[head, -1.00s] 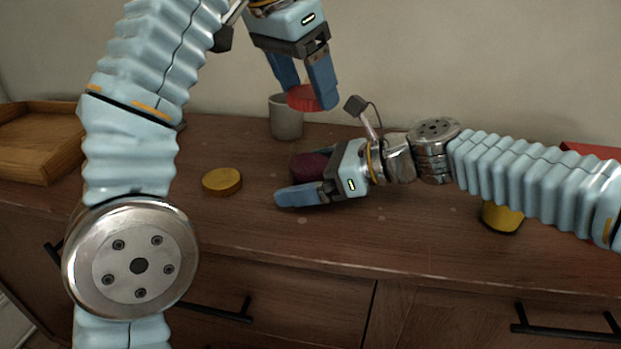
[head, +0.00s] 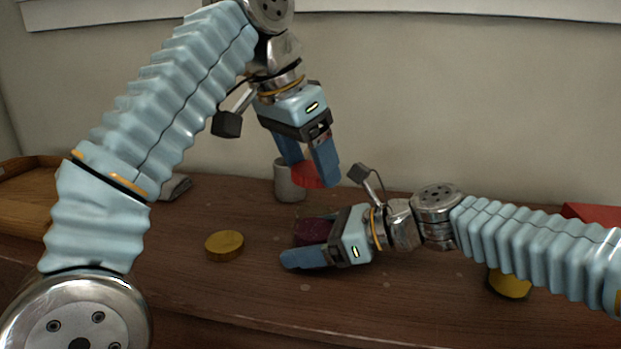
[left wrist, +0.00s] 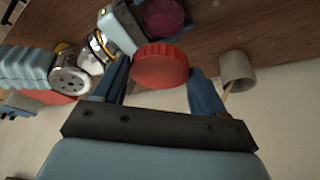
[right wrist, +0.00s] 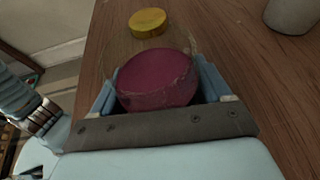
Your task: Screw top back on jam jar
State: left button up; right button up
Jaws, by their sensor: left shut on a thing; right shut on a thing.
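The red lid (head: 307,175) is in my left gripper (head: 307,168), which is shut on its sides. The lid hangs above the jam jar and slightly behind it in the head view. In the left wrist view the lid (left wrist: 160,68) sits between the fingers, with the jar (left wrist: 166,16) beyond it. The dark purple jam jar (head: 311,231) stands on the counter, partly hidden by my right gripper (head: 303,246). That gripper is shut around the jar from the side. In the right wrist view the round jar (right wrist: 160,80) fills the space between the fingers.
A yellow lid-like disc (head: 225,245) lies left of the jar on the wooden counter (head: 190,290). A grey cup (head: 288,182) stands behind the red lid. A wooden tray (head: 25,215) is at far left. A yellow object (head: 509,284) and a red one (head: 590,212) are partly behind my right arm.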

aim_at(317, 221)
pick_arm(q)
jog(key=shift+s+f, duration=0.15)
jog(key=shift+f, duration=1.65)
jog(key=shift+f, duration=0.9)
jog(key=shift+f, duration=0.5)
jog(key=shift+f, duration=0.1)
pick_arm(e)
grip_shut()
pick_arm(q)
jog(key=m, duration=0.2)
jog(key=m+g, duration=0.1)
jog(key=m+g+h, duration=0.1)
jog(key=m, duration=0.1)
jog(key=shift+w+a+m, duration=0.1)
jog(key=shift+w+m, duration=0.2)
jog(key=shift+w, duration=0.05)
jog(key=m, duration=0.2)
jog(key=m+g, duration=0.1)
jog(key=m, duration=0.1)
jog(key=shift+w+m+g, duration=0.1)
jog(key=shift+m+g, duration=0.2)
